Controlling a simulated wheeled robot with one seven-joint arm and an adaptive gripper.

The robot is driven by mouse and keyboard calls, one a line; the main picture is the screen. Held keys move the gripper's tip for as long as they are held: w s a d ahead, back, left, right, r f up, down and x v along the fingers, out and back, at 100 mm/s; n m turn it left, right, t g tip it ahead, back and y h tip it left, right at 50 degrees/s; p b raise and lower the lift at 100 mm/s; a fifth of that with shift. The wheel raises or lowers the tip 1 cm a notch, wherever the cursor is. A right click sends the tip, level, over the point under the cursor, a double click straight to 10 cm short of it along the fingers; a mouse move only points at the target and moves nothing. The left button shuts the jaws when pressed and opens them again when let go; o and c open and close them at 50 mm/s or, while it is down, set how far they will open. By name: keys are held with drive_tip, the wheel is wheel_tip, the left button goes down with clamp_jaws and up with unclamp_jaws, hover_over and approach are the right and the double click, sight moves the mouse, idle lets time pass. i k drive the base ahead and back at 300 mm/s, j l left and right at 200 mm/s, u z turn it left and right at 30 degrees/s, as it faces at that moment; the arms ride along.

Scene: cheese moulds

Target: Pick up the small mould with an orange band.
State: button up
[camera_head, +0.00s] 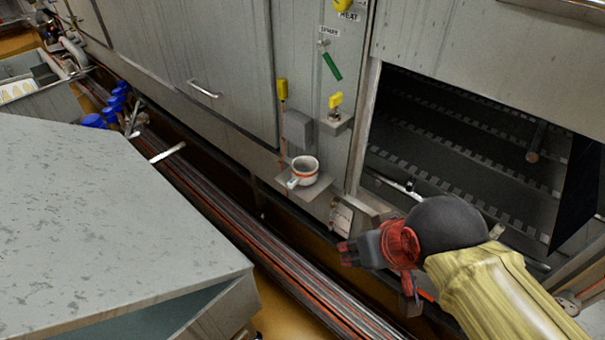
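A small white mould (293,183) with an orange band around its upper part stands upright on a small metal shelf (318,187) fixed to the grey machine wall. Its opening faces up, and something small and pale shows at its lower left side. My gripper (346,253) is at the lower right, below and to the right of the mould and clearly apart from it. Its dark fingertips point left. The gap between the fingers is not clear, and I see nothing held.
A large grey metal table (110,220) fills the left. Pipes and cables (225,205) run along the wall's foot. A dark opening with slatted racks (460,150) is at the right. A grey box (297,130) and yellow-knobbed fittings sit above the shelf.

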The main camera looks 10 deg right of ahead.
sight(304, 168)
drive_tip(key=i+j+z, duration=0.2)
drive_tip(key=j+z, duration=0.15)
drive_tip(key=i+j+z, duration=0.1)
drive_tip(key=j+z, duration=0.25)
drive_tip(key=j, duration=0.15)
drive_tip(key=i+j+z, duration=0.1)
drive_tip(key=j+z, duration=0.3)
